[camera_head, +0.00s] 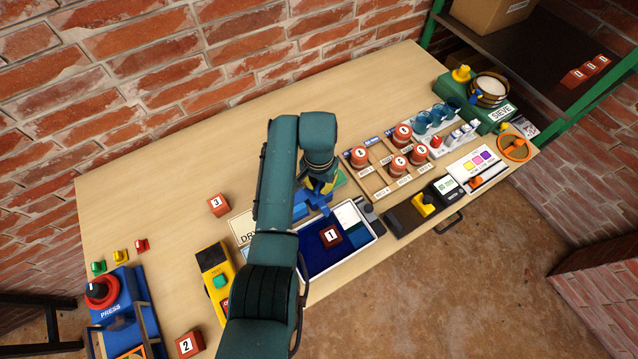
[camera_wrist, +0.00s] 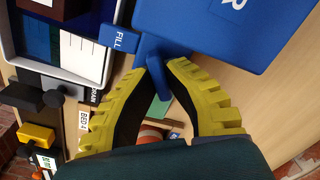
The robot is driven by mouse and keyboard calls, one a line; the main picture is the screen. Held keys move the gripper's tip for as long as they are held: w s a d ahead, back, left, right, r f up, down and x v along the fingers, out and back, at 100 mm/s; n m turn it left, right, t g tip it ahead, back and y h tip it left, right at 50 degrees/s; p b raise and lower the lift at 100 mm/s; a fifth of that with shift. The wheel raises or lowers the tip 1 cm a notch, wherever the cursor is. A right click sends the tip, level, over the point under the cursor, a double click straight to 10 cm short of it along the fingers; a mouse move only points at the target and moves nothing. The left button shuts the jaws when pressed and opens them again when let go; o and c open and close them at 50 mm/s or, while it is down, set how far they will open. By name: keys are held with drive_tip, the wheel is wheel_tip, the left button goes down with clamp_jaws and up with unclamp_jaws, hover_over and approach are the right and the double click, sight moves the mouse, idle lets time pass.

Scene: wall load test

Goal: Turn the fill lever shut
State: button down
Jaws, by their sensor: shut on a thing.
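The fill lever (camera_wrist: 153,55) is a blue bar beside a blue FILL label (camera_wrist: 117,38) in the wrist view. It adjoins a large blue box (camera_wrist: 215,30) with a partly visible white letter. My gripper (camera_wrist: 157,71) has its two yellow ribbed fingers shut on the lever, with their tips on either side of it. In the head view my gripper (camera_head: 322,186) is over the blue parts behind the basin, and my arm hides much of that area. The lever's exact turn angle is not clear.
The white-rimmed basin (camera_head: 374,240) holds a dark red block (camera_head: 331,236) marked 1. A dark drain fitting (camera_head: 369,214) stands at its right. A wooden rack (camera_head: 375,188) with red-orange pots lies to the right. The table's back middle is clear.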

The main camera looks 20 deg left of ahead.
drive_tip(key=shift+f, duration=0.1)
idle(0.3)
drive_tip(key=m+p, duration=0.1)
drive_tip(key=m, duration=0.2)
drive_tip(key=shift+s+p, duration=0.1)
drive_tip(key=shift+p, duration=0.2)
drive_tip(key=shift+f+m+p, duration=0.1)
drive_tip(key=shift+m+p, duration=0.25)
drive_tip(key=shift+m, duration=1.65)
drive_tip(key=c, duration=1.1)
unclamp_jaws()
